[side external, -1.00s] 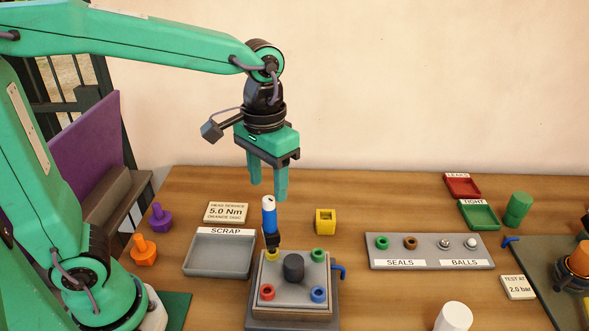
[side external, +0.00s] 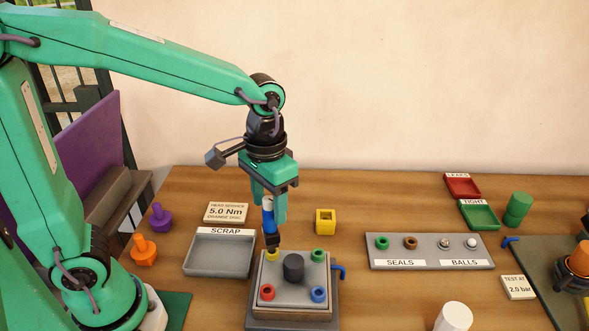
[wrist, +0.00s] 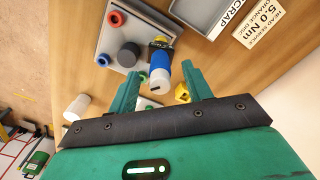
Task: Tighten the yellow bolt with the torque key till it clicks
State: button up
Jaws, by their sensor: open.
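The torque key (side external: 268,222), with a blue body, a white top and a black lower end, stands upright on the yellow bolt (side external: 272,255). The bolt is at the back left corner of the grey plate (side external: 292,283), mostly hidden under the key. My gripper (side external: 268,212) is open, pointing down, with its fingers around the key's upper part. In the wrist view the key's white top (wrist: 160,80) shows between the two separated fingers. I cannot tell whether either finger touches it.
Green (side external: 318,255), red (side external: 267,292) and blue (side external: 318,294) bolts and a dark knob (side external: 293,267) are on the plate. The scrap tray (side external: 220,255) is left of it. A yellow block (side external: 325,221) stands behind right. A sign (side external: 226,212) reads 5.0 Nm.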

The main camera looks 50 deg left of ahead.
aim_at(270, 214)
jog(key=shift+f, duration=1.55)
grip_shut()
jog(key=shift+r, duration=0.85)
jog(key=shift+r, duration=1.25)
